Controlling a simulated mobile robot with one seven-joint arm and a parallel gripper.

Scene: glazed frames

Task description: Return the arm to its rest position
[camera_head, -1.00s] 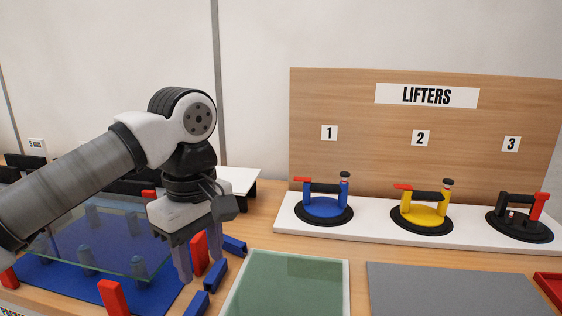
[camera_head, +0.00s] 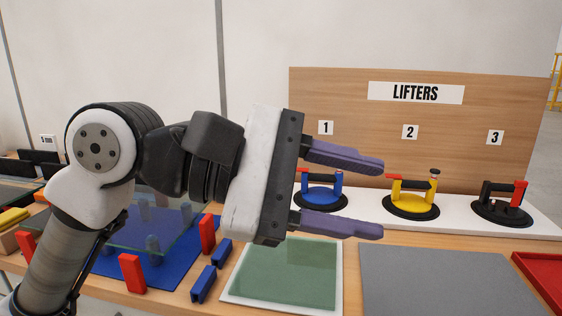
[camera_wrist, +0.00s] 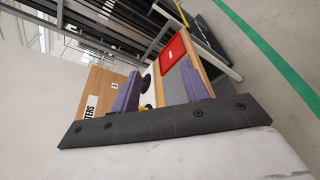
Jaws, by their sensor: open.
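My gripper (camera_head: 372,198) is raised above the worktable in the head view. Its two purple-grey fingers are spread wide and point right, with nothing between them. In the wrist view my gripper (camera_wrist: 160,92) also shows its fingers apart and empty. The arm is bent, with the elbow at the left of the head view. Behind the fingers, a blue lifter (camera_head: 321,198) is partly hidden. A yellow lifter (camera_head: 409,200) and a black lifter with a red part (camera_head: 500,205) stand to its right on a white shelf.
A glass pane (camera_head: 150,227) rests on supports over a blue mat at left, with red and blue blocks around. A green glass sheet (camera_head: 285,275), a grey mat (camera_head: 440,280) and a red tray (camera_head: 545,275) lie in front. Air right of the fingers is free.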

